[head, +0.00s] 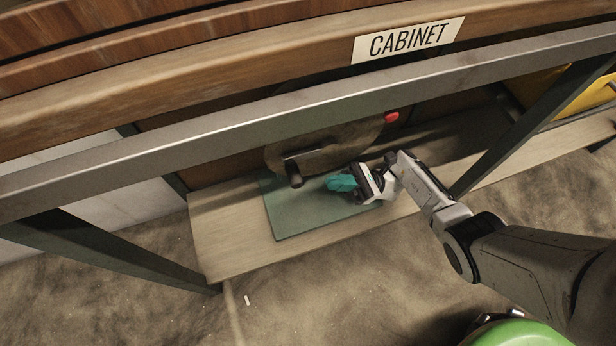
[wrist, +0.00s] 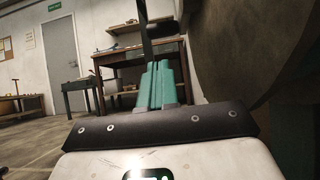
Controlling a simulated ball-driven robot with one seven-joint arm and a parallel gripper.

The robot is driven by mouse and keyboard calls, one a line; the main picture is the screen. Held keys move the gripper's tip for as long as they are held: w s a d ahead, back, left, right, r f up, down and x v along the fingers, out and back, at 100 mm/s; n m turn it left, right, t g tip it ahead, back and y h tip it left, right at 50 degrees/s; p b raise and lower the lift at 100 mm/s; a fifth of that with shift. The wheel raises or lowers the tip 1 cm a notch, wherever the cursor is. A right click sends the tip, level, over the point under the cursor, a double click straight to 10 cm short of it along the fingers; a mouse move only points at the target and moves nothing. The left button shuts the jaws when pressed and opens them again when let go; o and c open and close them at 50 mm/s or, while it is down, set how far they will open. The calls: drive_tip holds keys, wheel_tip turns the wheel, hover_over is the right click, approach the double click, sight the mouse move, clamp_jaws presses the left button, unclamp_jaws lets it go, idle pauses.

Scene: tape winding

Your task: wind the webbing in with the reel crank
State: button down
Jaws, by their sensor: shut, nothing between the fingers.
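The reel (head: 345,148) is a worn brown disc under the cabinet, partly hidden by a metal bar across the front. Its crank (head: 302,155) has a flat arm on the left of the disc, with a dark handle (head: 295,179) at the lower end. My gripper (head: 330,183) has teal fingers, shut and empty, a little right of the handle and apart from it. In the wrist view the shut fingers (wrist: 160,68) point away from me, with a large brown curved surface close on the right. I cannot make out the webbing for certain.
A green mat (head: 300,220) lies on the wooden shelf (head: 230,245) below the reel. The metal bar (head: 255,115) crosses above my gripper. A red piece (head: 391,117) shows by the disc's upper right. A workbench (wrist: 120,58) stands farther off in the wrist view.

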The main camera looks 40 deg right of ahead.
drive_tip(key=p+x, duration=0.3)
drive_tip(key=x, duration=0.5)
drive_tip(key=shift+a+r, duration=0.25)
drive_tip(key=shift+a, duration=0.05)
idle(0.7)
drive_tip(key=shift+a+p, duration=0.1)
drive_tip(key=shift+p, duration=0.2)
